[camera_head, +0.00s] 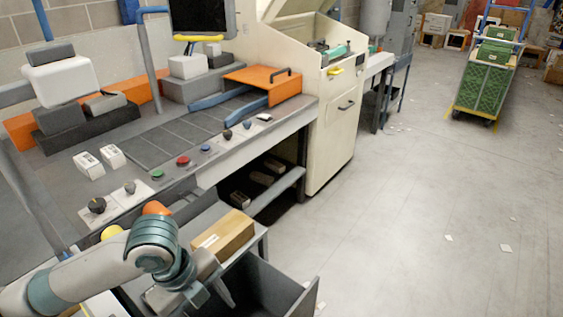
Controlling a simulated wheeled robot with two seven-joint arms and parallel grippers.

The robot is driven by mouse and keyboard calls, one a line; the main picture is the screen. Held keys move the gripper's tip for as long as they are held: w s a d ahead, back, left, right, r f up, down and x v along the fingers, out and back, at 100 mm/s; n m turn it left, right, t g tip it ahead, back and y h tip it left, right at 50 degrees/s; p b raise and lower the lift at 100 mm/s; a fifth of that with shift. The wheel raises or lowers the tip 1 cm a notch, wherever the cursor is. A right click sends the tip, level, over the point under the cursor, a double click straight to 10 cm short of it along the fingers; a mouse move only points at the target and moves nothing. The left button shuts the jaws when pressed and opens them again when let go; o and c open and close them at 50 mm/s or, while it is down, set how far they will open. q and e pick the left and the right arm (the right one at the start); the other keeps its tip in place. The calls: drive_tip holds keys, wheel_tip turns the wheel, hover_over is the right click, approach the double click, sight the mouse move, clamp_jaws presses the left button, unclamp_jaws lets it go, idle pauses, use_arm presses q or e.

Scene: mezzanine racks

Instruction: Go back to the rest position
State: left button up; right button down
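My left arm comes in from the lower left, and its gripper (212,297) points down at the bottom of the view. Its fingers look apart, with nothing seen between them. A brown cardboard box (228,233) with a white label lies on a grey surface just beyond my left gripper. The gripper is not holding it. A grey open bin (290,290) is to the right of the gripper. My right gripper is out of view.
A grey workbench (60,190) with buttons and small white boxes (113,156) stands close on the left. A cream machine (335,120) stands beyond it. A green crate cart (484,85) is at the far right. The floor on the right is mostly clear, with scattered paper scraps.

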use_arm(q)
drive_tip(key=s+d+f+n+t+h, duration=0.3)
drive_tip(key=d+f+n, duration=0.4)
drive_tip(key=n, duration=0.4)
drive_tip(key=s+a+f+n+y, duration=0.5)
drive_tip(key=s+a+f+n, duration=0.6)
drive_tip(key=s+a+n, duration=0.3)
wheel_tip(320, 180, down, 28)
drive_tip(key=a+m+g, duration=0.1)
drive_tip(key=s+a+f+g, duration=0.1)
drive_tip(key=s+a+f, duration=0.2)
drive_tip(key=s+f, duration=1.6)
drive_tip(key=shift+a+g+y+b, duration=0.2)
drive_tip(key=shift+g+y+b, duration=0.1)
drive_tip(key=shift+b, duration=0.05)
